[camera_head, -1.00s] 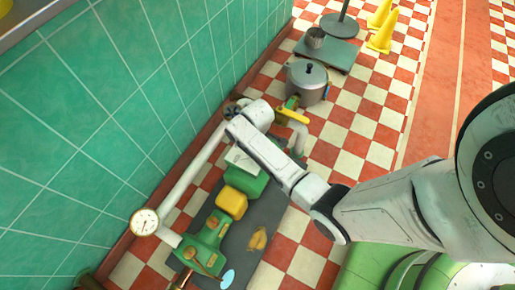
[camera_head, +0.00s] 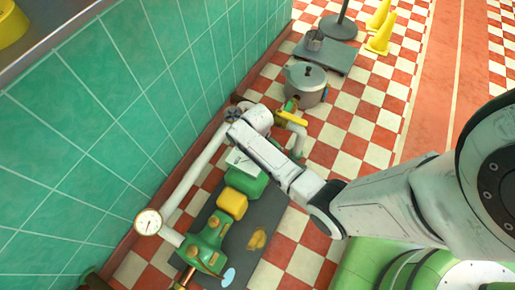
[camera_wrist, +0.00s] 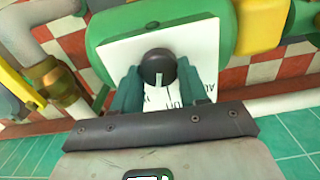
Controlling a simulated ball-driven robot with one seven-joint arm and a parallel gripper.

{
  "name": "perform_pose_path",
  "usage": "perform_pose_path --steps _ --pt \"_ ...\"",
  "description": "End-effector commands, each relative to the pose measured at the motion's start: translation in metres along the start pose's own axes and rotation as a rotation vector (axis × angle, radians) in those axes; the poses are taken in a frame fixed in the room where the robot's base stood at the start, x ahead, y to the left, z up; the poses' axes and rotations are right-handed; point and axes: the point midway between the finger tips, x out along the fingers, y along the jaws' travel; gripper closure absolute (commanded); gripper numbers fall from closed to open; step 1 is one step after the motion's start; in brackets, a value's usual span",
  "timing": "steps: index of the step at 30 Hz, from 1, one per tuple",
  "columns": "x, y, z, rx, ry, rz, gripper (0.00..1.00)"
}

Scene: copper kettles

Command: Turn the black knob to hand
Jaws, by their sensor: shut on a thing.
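The black knob (camera_wrist: 158,67) is round, with a pale mark at its lower edge in the wrist view. It sits on a white panel (camera_wrist: 120,50) with black lettering that is partly covered by my gripper. The panel is on the face of a green housing (camera_wrist: 105,28). My gripper (camera_wrist: 158,76) has its two dark green fingers on either side of the knob and is shut on it. In the head view the white panel (camera_head: 240,161) and green housing (camera_head: 246,183) show below my arm; the knob and fingers are hidden.
A yellow block (camera_head: 233,204) and a green pump (camera_head: 205,243) stand beside the housing. A pipe with a gauge (camera_head: 148,222) runs along the tiled wall. A yellow lever (camera_head: 291,118) and a grey pot (camera_head: 305,86) stand beyond.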

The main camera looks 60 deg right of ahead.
Motion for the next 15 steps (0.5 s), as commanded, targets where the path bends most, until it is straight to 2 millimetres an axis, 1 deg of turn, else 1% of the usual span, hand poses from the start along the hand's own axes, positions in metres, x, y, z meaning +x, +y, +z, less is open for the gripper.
perform_pose_path --steps 1,9,15 --pt "-0.0038 -0.0009 -0.0007 0.037 0.0 -0.001 0.87" --pt "-0.0021 0.0002 -0.0001 0.258 0.0 -0.001 0.87" --pt "-0.0014 0.0007 -0.0004 0.379 0.0 -0.001 0.87"
